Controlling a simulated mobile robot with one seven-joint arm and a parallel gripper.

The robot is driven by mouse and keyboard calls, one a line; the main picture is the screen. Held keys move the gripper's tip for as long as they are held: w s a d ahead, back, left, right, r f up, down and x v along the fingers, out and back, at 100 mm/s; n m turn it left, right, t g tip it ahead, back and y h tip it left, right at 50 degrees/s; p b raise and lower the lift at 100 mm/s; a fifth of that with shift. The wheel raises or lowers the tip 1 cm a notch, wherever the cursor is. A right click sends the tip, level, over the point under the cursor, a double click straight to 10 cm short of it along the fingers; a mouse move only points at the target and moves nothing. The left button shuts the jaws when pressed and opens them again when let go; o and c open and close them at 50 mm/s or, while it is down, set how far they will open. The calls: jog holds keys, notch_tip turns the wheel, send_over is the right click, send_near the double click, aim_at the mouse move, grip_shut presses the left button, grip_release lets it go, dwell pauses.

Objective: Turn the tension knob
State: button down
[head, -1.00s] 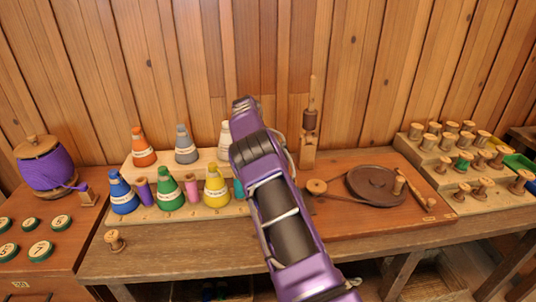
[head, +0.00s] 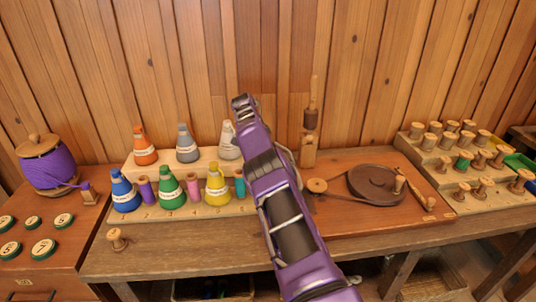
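My purple arm (head: 285,210) reaches up from the bottom right across the middle of the bench. No gripper fingers show, so what my gripper touches is hidden. The winder has a brown board (head: 350,215), a dark wheel (head: 372,186), a belt to a small wooden pulley (head: 317,186), and a wooden upright (head: 308,150) behind. A turned wooden knob-like piece (head: 117,240) is at the bench's front left, apart from my visible arm. No part is clearly marked as the tension knob, and I cannot tell which piece it is.
Labelled thread cones, such as a yellow one (head: 217,186), stand on a stepped rack (head: 200,211) left of my arm. Wooden spools fill a stepped stand (head: 440,183) at right. The bench's front left strip is mostly clear.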

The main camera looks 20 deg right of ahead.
dwell(0.3)
jog(key=c, duration=0.9)
grip_release()
jog(key=shift+r, duration=0.15)
